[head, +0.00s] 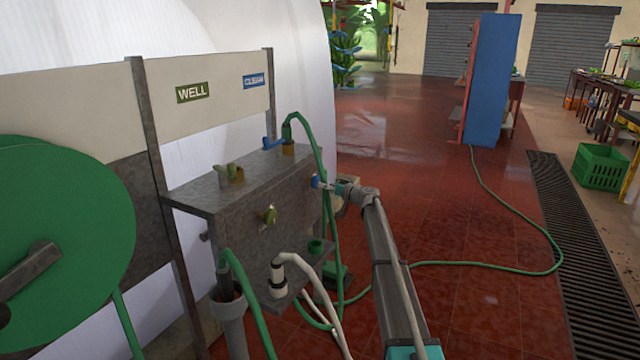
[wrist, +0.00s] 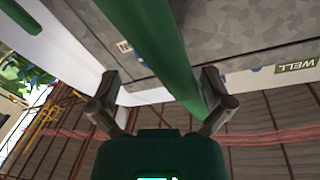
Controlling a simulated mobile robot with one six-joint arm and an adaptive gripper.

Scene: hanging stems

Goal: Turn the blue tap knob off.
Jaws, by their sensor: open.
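A blue tap knob (head: 316,181) shows on the front of the grey metal box, near its right end. My gripper (head: 326,184) is at the knob, coming from the right; the picture is too small to tell whether they touch. In the wrist view my gripper (wrist: 160,76) has its two fingers spread apart, with a green hose (wrist: 160,55) crossing the view between and beyond them. The blue knob is not clearly seen in the wrist view. A blue lever (head: 272,143) is on the box top.
Green hoses (head: 322,150) hang close to my gripper and run over the red floor. A WELL sign (head: 193,92) and a blue sign (head: 254,81) are on the panel above. A green reel (head: 75,230) is at left. Open floor lies to the right.

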